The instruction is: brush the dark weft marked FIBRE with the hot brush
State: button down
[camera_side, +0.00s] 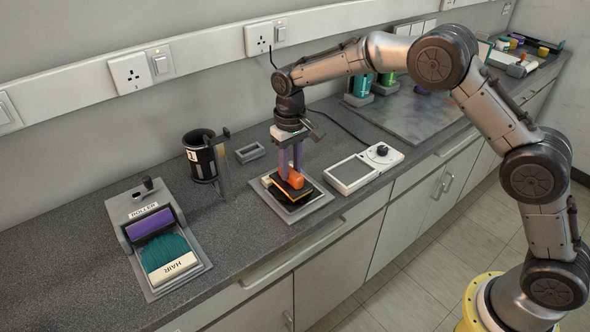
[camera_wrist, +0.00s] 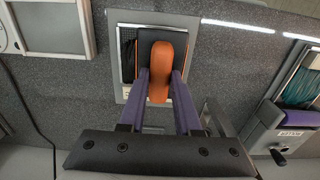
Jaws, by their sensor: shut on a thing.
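My gripper (camera_side: 291,160), with purple fingers, is shut on the orange handle of a dark brush-like tool (camera_side: 291,183). In the wrist view the orange handle (camera_wrist: 166,66) lies between my two fingers (camera_wrist: 160,88). The tool's dark body is at or just above a grey square tray (camera_side: 312,207); I cannot tell if it touches. A teal weft (camera_side: 166,250) labelled HAIR lies in a grey holder with a purple roller (camera_side: 149,223) at the left. It partly shows at the right edge of the wrist view (camera_wrist: 301,87).
A white device with a dial (camera_side: 381,154) stands just right of the tray. A dark cup (camera_side: 200,156) with an upright post beside it and a small grey open box (camera_side: 250,152) stand left and behind. The counter between cup and tray is clear.

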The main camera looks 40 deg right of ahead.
aim_at(300, 179)
jog(key=shift+f, duration=1.15)
jog(key=shift+s+r, duration=0.1)
jog(key=shift+s, duration=1.3)
jog(key=shift+s, duration=0.45)
jog(key=shift+s+f, duration=0.15)
jog(key=shift+s, duration=1.05)
jog(key=shift+s+f, duration=0.15)
jog(key=shift+s, duration=1)
jog(key=shift+w+r, duration=0.1)
jog(key=shift+r, duration=1.25)
